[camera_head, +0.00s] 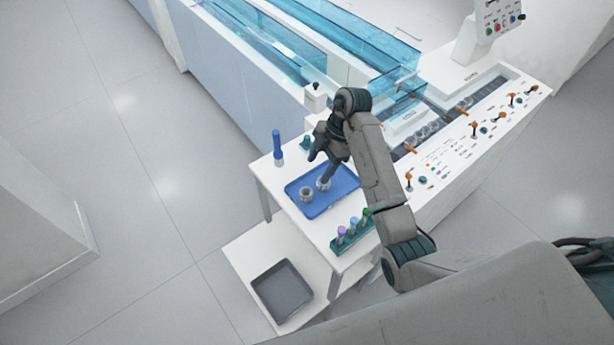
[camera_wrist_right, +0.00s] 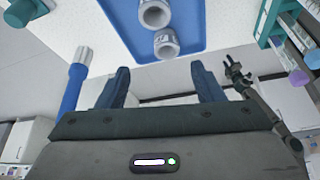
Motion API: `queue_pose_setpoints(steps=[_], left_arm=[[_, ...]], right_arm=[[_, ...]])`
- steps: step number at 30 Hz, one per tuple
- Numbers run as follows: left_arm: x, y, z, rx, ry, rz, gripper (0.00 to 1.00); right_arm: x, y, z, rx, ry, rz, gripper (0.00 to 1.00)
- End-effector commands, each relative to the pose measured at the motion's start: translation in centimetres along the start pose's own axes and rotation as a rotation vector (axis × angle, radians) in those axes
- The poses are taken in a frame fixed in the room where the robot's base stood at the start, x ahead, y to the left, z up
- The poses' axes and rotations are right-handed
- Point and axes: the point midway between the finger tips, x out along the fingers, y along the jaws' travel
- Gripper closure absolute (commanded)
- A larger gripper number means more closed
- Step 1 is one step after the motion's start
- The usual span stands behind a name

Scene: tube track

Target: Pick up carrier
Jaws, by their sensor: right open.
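Two grey ring-shaped carriers, a left one (camera_head: 306,194) and a right one (camera_head: 323,184), stand on a blue tray (camera_head: 317,209) on the white cart. In the right wrist view both carriers, one (camera_wrist_right: 155,13) and the other (camera_wrist_right: 167,44), sit on the tray (camera_wrist_right: 130,40) ahead of my fingers. My right gripper (camera_head: 322,163) hangs above the tray, close to the right carrier, and partly covers the tray's far side. Its two fingers (camera_wrist_right: 162,85) are spread apart with nothing between them. My left gripper is out of view.
A blue tube-like object (camera_head: 277,148) stands at the cart's left. A teal rack (camera_head: 352,234) with several colour-capped tubes is at its front edge. A grey bin (camera_head: 283,292) sits on the lower shelf. The track machine (camera_head: 478,150) with orange levers lies to the right.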

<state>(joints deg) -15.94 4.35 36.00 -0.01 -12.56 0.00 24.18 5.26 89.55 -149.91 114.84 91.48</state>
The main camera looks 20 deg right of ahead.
Motion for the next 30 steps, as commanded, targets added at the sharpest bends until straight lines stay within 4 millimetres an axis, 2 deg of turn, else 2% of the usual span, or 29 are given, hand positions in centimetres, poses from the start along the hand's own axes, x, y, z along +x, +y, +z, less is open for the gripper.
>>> queue_pose_setpoints(steps=[2, 4, 10, 12, 14, 17, 20, 24, 26, 30], left_arm=[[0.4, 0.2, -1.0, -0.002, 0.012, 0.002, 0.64], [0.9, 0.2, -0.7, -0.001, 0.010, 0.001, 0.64], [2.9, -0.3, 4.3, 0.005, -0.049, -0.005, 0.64], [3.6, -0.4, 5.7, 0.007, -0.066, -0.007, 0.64], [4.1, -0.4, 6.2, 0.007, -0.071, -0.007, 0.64], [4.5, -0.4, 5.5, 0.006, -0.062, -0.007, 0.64], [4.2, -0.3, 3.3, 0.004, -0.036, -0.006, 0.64], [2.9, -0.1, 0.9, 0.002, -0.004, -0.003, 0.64], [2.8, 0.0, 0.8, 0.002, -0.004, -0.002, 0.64], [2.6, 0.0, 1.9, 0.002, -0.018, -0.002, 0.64]], right_arm=[[0.4, -0.1, 0.1, 0.005, -0.002, -0.007, 0.39], [1.0, -0.1, 0.1, 0.005, -0.003, -0.009, 0.39], [3.6, -0.1, 0.2, 0.004, -0.002, -0.007, 0.39], [4.6, -0.1, 0.2, 0.003, -0.001, -0.007, 0.39], [5.3, -0.1, 0.2, 0.003, -0.001, -0.006, 0.39], [5.7, -0.1, 0.1, 0.003, -0.002, -0.006, 0.39], [6.1, -0.2, -0.1, 0.004, -0.001, -0.008, 0.39], [8.0, -0.4, -0.5, 0.004, 0.000, -0.010, 0.39], [9.1, -0.4, -0.4, 0.005, 0.000, -0.010, 0.39], [10.5, -0.4, -0.3, 0.003, -0.002, -0.008, 0.39]])
